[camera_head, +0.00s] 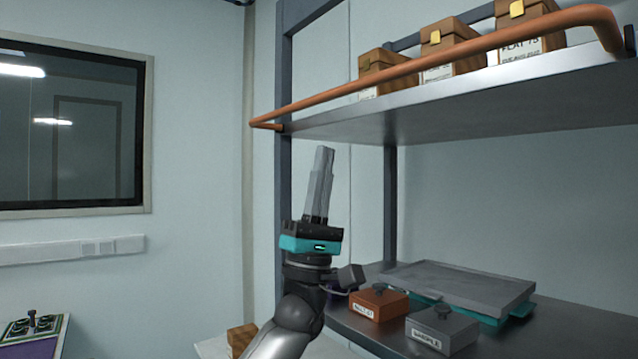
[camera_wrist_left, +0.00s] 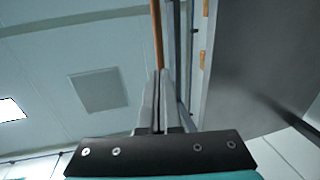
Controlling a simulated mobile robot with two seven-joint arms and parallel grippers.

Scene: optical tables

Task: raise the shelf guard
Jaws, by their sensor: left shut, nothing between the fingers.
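The shelf guard is a copper-orange rail (camera_head: 440,62) running along the front edge of the upper shelf in the head view, standing above the shelf surface, with bent ends. It also shows in the left wrist view (camera_wrist_left: 157,35) as a thin orange bar just beyond the fingertips. My left gripper (camera_head: 324,152) points upward below the upper shelf, near the rail's left end. Its fingers (camera_wrist_left: 160,75) are shut with nothing between them. In the head view there is a gap between the fingertips and the rail. My right gripper is not in view.
Several brown boxes (camera_head: 450,48) stand on the upper shelf (camera_head: 400,117) behind the rail. The lower shelf (camera_head: 560,325) holds an orange box (camera_head: 378,302), a grey box (camera_head: 442,330) and a grey-lidded tray (camera_head: 460,285). A dark post (camera_head: 284,180) stands left of my gripper.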

